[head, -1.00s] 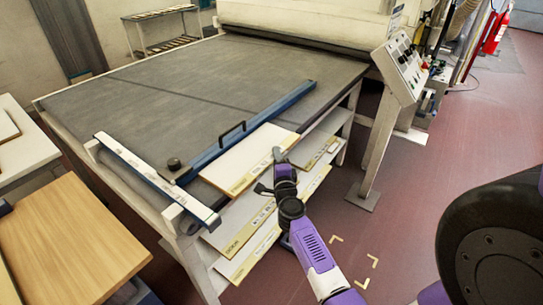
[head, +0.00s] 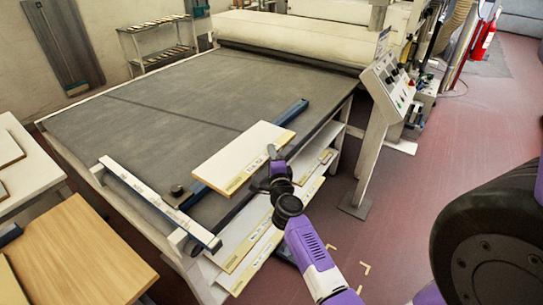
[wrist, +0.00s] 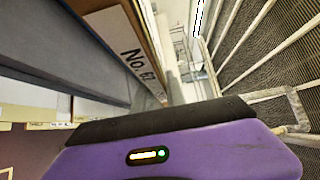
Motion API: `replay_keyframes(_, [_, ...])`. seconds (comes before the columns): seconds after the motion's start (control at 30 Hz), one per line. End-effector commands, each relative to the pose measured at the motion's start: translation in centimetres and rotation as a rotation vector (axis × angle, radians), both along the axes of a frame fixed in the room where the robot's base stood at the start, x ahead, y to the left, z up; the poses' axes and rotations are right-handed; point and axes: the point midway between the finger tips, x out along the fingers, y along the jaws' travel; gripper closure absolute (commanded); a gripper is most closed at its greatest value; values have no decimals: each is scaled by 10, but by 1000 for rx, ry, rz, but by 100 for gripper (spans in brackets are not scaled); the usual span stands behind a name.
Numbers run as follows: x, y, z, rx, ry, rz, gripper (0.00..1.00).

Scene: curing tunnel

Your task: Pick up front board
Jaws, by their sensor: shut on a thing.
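The front board (head: 240,155), a pale flat board with a yellowish labelled edge, is in the head view at the front side of the grey conveyor table (head: 130,125). My gripper (head: 272,154) is shut on its near right edge and holds it roughly level, above the blue bar (head: 292,112). The board hides the bar's middle and its handle. In the wrist view a board edge with black lettering (wrist: 135,50) stands close ahead of my gripper; the fingertips are hidden there.
More labelled boards (head: 238,248) lie on the shelf below the table edge. A white bar (head: 150,200) with a black knob nearby crosses the table's left end. A control panel on a post (head: 387,85) stands to the right. Red floor is open in front.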

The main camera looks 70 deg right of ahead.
Motion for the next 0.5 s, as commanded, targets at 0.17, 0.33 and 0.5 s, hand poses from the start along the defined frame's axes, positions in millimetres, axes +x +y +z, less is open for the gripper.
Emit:
replay_keyframes(0.17, [1, 1, 24, -2, -6, 3, 100])
replay_keyframes(0.33, [0, 0, 43, -3, -9, 0, 100])
replay_keyframes(0.5, [1, 0, 63, -4, -8, 2, 100])
